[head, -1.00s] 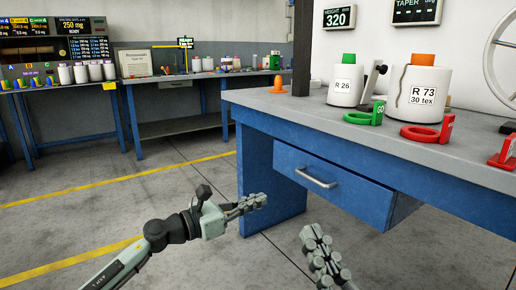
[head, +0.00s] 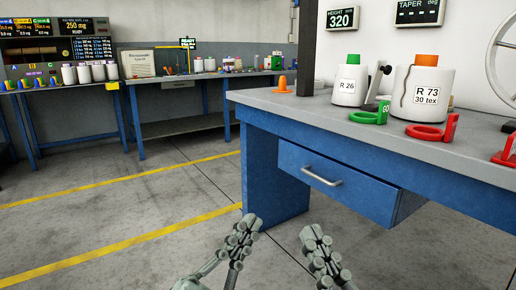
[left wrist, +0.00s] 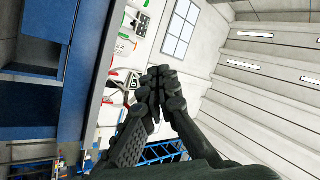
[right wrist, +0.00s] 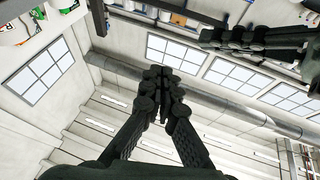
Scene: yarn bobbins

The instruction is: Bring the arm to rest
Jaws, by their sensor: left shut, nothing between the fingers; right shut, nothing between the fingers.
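My left gripper (head: 240,237) is low in the head view, in front of the blue workbench, with its fingers together and empty. In the left wrist view its dark fingers (left wrist: 157,82) meet at the tips. My right gripper (head: 318,248) is to its right, also shut and empty, with a gap between the two. In the right wrist view its fingers (right wrist: 157,85) meet at the tips, and my other gripper (right wrist: 250,38) shows at the upper right. Both grippers are below the workbench top and apart from the bench in the head view.
The blue workbench (head: 270,170) has a closed drawer (head: 335,180) with a handle. On its top stand bobbins R 26 (head: 347,88) and R 73 (head: 422,95), green (head: 370,115) and red (head: 433,131) rings, and an orange cone (head: 282,86). Open floor (head: 110,215) lies to the left.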

